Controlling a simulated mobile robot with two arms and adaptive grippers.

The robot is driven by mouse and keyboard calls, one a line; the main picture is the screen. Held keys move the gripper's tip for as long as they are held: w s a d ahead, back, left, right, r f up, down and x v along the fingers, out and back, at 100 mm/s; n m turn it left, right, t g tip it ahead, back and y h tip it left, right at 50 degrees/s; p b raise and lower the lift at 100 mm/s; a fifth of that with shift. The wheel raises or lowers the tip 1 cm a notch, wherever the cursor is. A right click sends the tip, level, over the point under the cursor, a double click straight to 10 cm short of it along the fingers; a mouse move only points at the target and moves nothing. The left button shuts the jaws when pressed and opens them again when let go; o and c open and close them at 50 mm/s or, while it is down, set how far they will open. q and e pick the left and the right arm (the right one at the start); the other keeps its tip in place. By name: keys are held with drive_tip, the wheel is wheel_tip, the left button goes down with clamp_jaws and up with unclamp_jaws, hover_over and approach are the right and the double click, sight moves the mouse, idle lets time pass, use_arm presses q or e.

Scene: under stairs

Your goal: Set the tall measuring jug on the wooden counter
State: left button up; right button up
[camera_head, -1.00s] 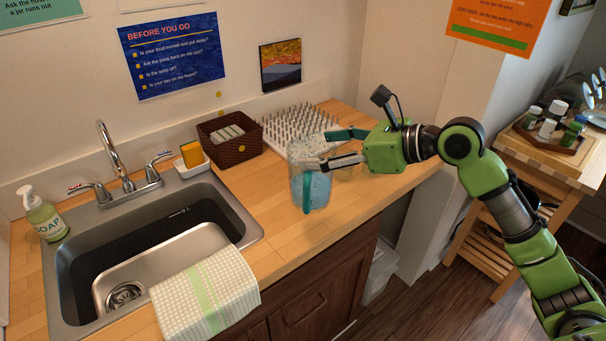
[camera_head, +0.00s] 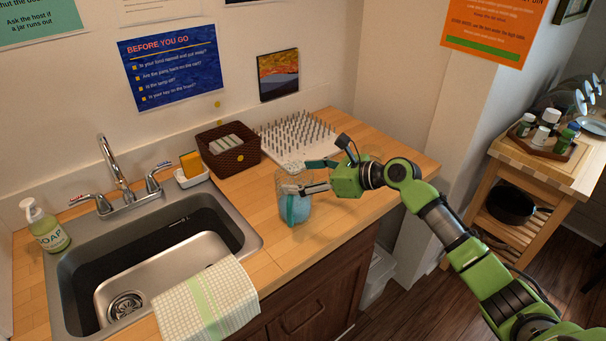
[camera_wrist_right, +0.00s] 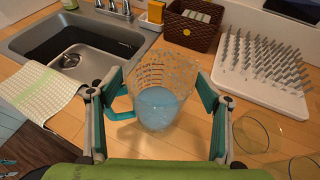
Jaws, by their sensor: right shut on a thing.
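The tall measuring jug (camera_head: 294,207) is clear, with printed markings, a teal handle and a blue lower part. It stands upright at the counter's front part, right of the sink. My right gripper (camera_head: 302,177) is shut on its upper part, reaching in from the right. In the right wrist view the jug (camera_wrist_right: 158,106) sits between the two fingers, its handle toward the left finger. Its base is at or very near the wooden counter (camera_head: 262,207); I cannot tell whether it touches. My left gripper is not in view.
Behind the jug are a white peg drying rack (camera_head: 283,153) and a brown basket (camera_head: 242,159). The sink (camera_head: 70,270) and a draped towel (camera_head: 205,300) lie left. Clear round glassware (camera_wrist_right: 257,133) stands to the right in the right wrist view.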

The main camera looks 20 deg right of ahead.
idle(0.3)
drive_tip(key=o, duration=1.6)
drive_tip(key=shift+f, duration=0.2)
drive_tip(key=shift+r, duration=0.1)
drive_tip(key=b+v, duration=0.2)
drive_tip(key=v, duration=1)
drive_tip(key=shift+r, duration=0.15)
